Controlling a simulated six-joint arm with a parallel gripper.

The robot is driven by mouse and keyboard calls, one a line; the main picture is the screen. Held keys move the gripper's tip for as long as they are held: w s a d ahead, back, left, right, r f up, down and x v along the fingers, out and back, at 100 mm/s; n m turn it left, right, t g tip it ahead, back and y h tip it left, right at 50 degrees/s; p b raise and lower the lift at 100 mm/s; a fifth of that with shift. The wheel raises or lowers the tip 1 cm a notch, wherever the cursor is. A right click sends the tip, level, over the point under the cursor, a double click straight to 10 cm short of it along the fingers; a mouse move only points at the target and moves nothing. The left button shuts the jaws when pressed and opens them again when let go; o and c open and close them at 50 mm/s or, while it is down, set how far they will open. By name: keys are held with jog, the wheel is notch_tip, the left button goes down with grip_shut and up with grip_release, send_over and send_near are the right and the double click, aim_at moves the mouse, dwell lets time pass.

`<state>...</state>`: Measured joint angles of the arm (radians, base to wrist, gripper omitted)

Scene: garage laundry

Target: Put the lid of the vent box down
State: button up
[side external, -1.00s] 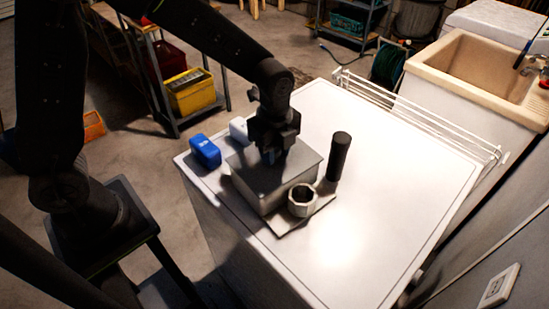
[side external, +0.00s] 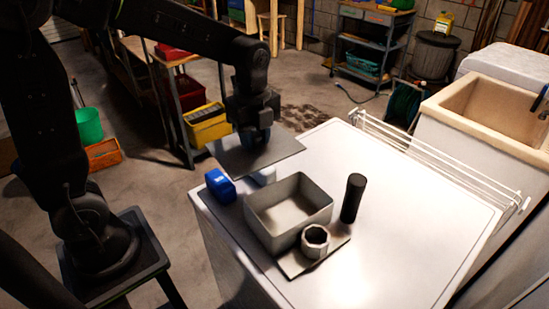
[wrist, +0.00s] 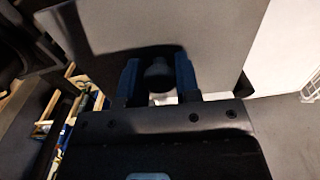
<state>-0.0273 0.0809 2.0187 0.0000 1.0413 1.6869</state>
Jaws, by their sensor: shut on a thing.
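The vent box (side external: 262,226) is a grey open-topped box on the white worktop, with its inside showing empty. My gripper (side external: 256,138) is shut on the knob of the lid (side external: 275,151), a flat grey plate. It holds the lid in the air behind and to the left of the box, near the worktop's far left edge. In the wrist view the blue fingertips (wrist: 157,76) are on both sides of the dark knob, and the lid (wrist: 210,30) spreads out beyond them. The lid partly hides a white object on the worktop.
A blue object (side external: 220,186) stands left of the box, and the white one (side external: 264,176) is under the lid. A dark cylinder (side external: 353,198) stands right of the box. The worktop's right side (side external: 420,220) is clear.

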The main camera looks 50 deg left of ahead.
jog(key=shift+s+a+r, duration=0.1)
jog(key=shift+a+r, duration=0.2)
jog(key=shift+a, duration=0.2)
jog(key=shift+s+a+r, duration=0.1)
jog(key=shift+a+r, duration=0.2)
jog(key=shift+a, duration=0.2)
jog(key=shift+a+r, duration=0.1)
jog(key=shift+r, duration=0.2)
notch_tip(320, 180, up, 5)
jog(key=shift+f, duration=0.1)
jog(key=w+d+r+m, duration=0.2)
jog(key=w+d+m, duration=0.2)
jog(key=w+d, duration=0.9)
jog(key=s+d+f+m, duration=0.1)
jog(key=s+d+m, duration=0.1)
jog(key=d, duration=1)
jog(key=s+d+f+m, duration=0.1)
jog(key=d+m, duration=0.1)
jog(key=d, duration=1.1)
jog(key=f, duration=2.3)
jog(key=shift+s+a, duration=0.1)
jog(key=shift+a, duration=0.25)
jog(key=shift+f, duration=0.15)
